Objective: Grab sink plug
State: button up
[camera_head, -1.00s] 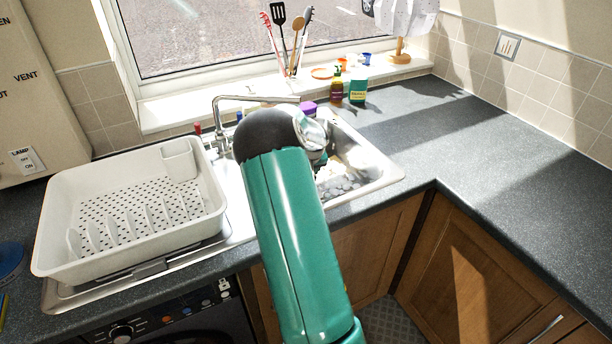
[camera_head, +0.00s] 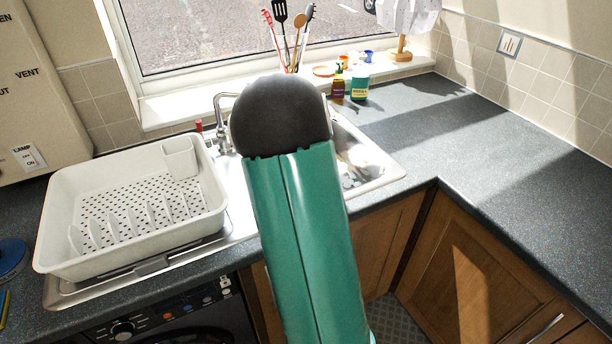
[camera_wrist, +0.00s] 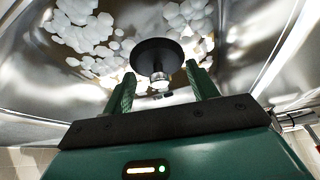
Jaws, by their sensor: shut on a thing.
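The sink plug (camera_wrist: 157,56) is a black disc with a short metal stem, seen in the wrist view against the shiny sink basin. My gripper (camera_wrist: 160,78) has two green fingers, one on each side of the plug, and is shut on it. The exact contact of the fingertips is hard to see. In the head view, my green arm with its dark rounded joint covers the middle of the sink (camera_head: 372,166), and both gripper and plug are hidden behind it.
A white dish rack (camera_head: 72,245) stands on the drainer left of the sink. The tap (camera_head: 222,118) is behind my arm's left side. Bottles (camera_head: 360,82) stand behind the sink, utensils (camera_head: 297,30) by the window. The right worktop (camera_head: 500,160) is clear.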

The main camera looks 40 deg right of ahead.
jog(key=shift+r, duration=2)
jog(key=shift+r, duration=1.3)
